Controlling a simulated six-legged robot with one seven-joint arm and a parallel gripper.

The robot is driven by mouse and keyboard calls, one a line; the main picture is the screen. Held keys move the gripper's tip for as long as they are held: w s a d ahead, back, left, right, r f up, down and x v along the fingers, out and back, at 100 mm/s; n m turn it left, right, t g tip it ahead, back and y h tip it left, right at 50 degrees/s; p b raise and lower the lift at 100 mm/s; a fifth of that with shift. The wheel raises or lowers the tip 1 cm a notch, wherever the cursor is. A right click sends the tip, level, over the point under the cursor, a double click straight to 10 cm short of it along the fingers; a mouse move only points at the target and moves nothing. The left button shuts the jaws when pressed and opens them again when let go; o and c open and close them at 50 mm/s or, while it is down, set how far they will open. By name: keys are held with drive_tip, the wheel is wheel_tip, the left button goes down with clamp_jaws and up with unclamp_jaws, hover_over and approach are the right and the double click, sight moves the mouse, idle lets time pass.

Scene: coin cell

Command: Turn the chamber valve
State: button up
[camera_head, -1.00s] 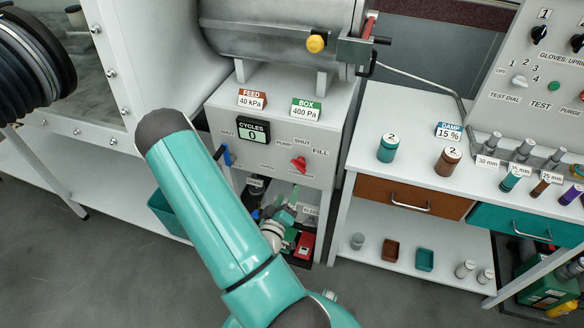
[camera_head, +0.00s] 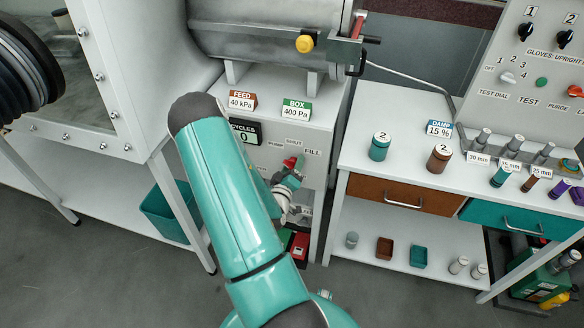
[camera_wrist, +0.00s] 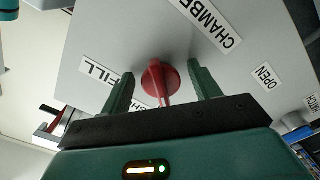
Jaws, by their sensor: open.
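The red valve knob (camera_wrist: 158,80) is on a pale grey panel (camera_wrist: 110,40), with labels reading "CHAMBE…" and "FILL" beside it in the wrist view. My gripper (camera_wrist: 160,85) is open, with one green finger on each side of the knob. I cannot tell whether either finger touches it. In the head view the red knob (camera_head: 291,162) shows on the front of the grey cabinet, with my gripper (camera_head: 291,172) at it. My arm hides the left part of the cabinet front.
A steel chamber (camera_head: 265,35) with a yellow knob (camera_head: 305,44) lies above the cabinet. To the right is a white bench (camera_head: 400,120) with a brown drawer (camera_head: 395,193). A teal bin (camera_head: 170,212) stands at lower left. A black glove port (camera_head: 25,70) is at upper left.

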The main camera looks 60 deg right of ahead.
drive_tip(key=c, duration=0.9)
drive_tip(key=shift+c, duration=0.2)
drive_tip(key=shift+m, duration=0.4)
drive_tip(key=m, duration=0.4)
drive_tip(key=shift+a+f, duration=0.1)
drive_tip(key=m, duration=0.4)
drive_tip(key=shift+w+m, duration=0.1)
drive_tip(key=shift+m, duration=0.3)
drive_tip(key=m, duration=0.5)
drive_tip(key=shift+w, duration=0.1)
drive_tip(key=m, duration=0.5)
drive_tip(key=shift+w+a, duration=0.1)
drive_tip(key=shift+m, duration=0.3)
